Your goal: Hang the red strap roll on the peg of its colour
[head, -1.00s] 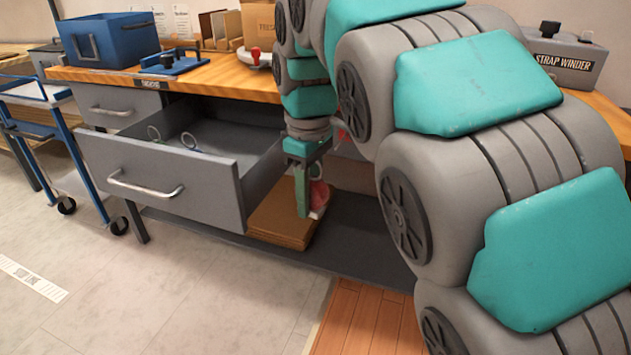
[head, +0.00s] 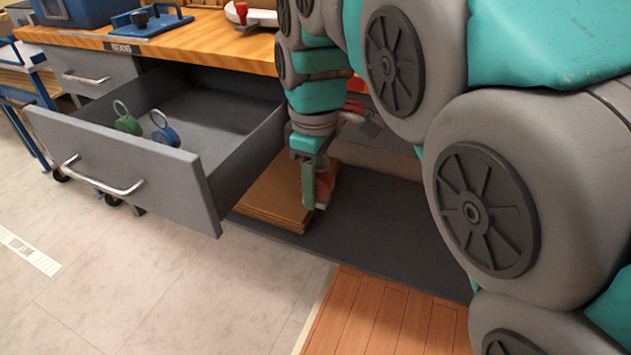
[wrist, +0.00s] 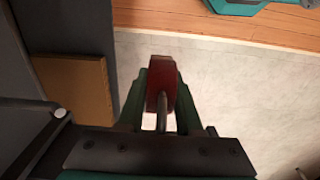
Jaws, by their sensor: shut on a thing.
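The red strap roll (wrist: 162,85) is between the two green fingers of my gripper (wrist: 161,100) in the wrist view, seen edge-on, with a thin grey metal part towards the palm. In the head view the red roll (head: 325,186) shows partly behind a finger. My gripper (head: 315,190) points down and is shut on the roll, right of the open drawer and above the low shelf. No peg can be made out clearly in these views.
The open grey drawer (head: 170,170) holds a green roll (head: 127,122) and a blue roll (head: 165,133) with rings. Brown cardboard (head: 268,200) lies on the dark lower shelf (head: 380,235). The wooden bench top (head: 215,40) is above. Floor in front is clear.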

